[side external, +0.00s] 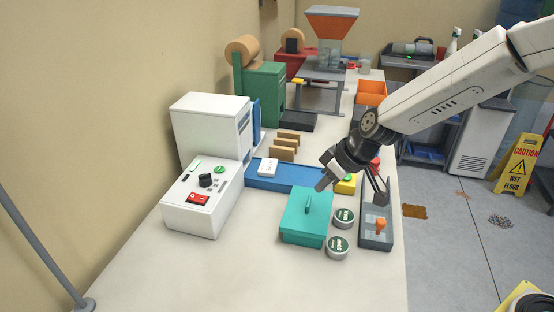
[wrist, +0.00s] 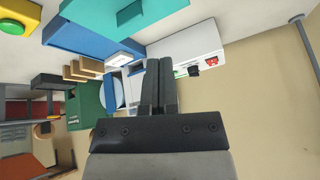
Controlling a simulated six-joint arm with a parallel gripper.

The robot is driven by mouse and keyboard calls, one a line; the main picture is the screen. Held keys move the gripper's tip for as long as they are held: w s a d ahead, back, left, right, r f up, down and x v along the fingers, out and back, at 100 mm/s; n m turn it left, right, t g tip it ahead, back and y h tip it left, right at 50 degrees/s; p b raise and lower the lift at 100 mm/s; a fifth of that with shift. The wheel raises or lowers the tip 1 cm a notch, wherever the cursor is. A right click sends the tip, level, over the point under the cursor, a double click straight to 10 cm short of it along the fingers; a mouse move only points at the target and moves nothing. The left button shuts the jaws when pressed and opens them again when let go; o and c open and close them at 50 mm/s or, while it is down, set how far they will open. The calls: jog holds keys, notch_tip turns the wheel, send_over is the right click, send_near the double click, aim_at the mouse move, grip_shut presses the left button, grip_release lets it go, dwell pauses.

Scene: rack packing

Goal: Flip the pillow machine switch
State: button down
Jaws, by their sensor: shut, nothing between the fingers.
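The white machine (side external: 210,125) stands against the wall at left, with a lower control box (side external: 190,222) in front. On its sloped top are a red switch (side external: 197,198), a black knob (side external: 205,181) and a green button (side external: 219,170). I cannot read which way the switch is set. In the wrist view the red switch (wrist: 212,60) shows small, right of my fingers. My gripper (side external: 323,184) is shut and empty, above the teal box (side external: 305,230) and well to the right of the control box. My shut fingers also show in the wrist view (wrist: 160,65).
The teal lidded box has a handle on top. A blue tray (side external: 285,178) and brown blocks (side external: 284,147) lie behind. The front table is bare.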

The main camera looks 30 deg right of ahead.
jog(key=w+a+r+n+t+y, duration=0.1)
jog(key=w+a+r+n+y, duration=0.1)
jog(key=w+a, duration=0.4)
jog(key=w+a+r+n+t+y, duration=0.1)
jog(key=w+a+r+n+y, duration=0.1)
jog(key=w+a, duration=0.4)
jog(key=a, duration=0.4)
jog(key=shift+w+a+r+n+t, duration=0.2)
jog(key=shift+n+t, duration=0.1)
jog(key=shift+n, duration=0.1)
jog(key=shift+f, duration=0.1)
send_over(191, 194)
jog(key=s+d, duration=0.2)
jog(key=shift+f, duration=3.05)
jog(key=shift+w+a+f, duration=0.1)
jog(key=shift+f, duration=0.9)
jog(key=shift+w+a+f, duration=0.1)
jog(key=shift+f, duration=0.85)
jog(key=shift+a+f, duration=0.1)
jog(key=shift+f, duration=0.15)
jog(key=shift+w+a, duration=0.15)
jog(key=shift+w+a+r, duration=0.15)
jog(key=shift+w+a, duration=0.25)
